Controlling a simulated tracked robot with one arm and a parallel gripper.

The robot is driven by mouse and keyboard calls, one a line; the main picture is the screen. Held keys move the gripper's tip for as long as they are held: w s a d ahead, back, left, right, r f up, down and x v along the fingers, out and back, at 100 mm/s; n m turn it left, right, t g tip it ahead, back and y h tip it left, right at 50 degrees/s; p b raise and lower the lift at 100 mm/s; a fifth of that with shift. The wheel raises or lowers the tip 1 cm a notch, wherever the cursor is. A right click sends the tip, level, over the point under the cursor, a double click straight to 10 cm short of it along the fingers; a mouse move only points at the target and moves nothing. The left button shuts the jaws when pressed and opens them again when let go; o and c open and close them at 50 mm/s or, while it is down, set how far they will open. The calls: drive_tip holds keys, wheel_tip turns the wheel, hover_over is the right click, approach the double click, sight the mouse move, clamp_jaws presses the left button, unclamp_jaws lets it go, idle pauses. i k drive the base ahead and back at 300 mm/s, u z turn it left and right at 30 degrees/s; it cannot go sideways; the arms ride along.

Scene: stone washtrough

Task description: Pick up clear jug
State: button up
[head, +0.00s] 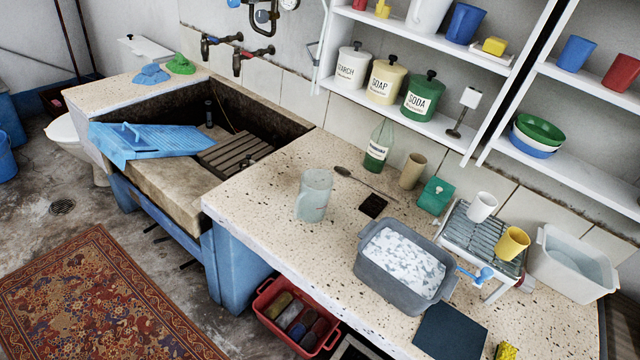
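The clear jug (313,197) stands upright on the speckled stone counter (262,206), right of the sink and near the counter's front edge. It is see-through with a pale blue tint, and its handle is on the left side. Nothing touches it. My gripper does not show in the head view.
A grey tub (404,289) of white-and-grey contents stands right of the jug. The stone sink (165,185) is left. Counter around the jug is free.

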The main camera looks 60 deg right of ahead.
sight(316, 185)
drive_tip(key=z, duration=0.2)
drive_tip(key=i, duration=1)
drive_tip(key=z, duration=0.3)
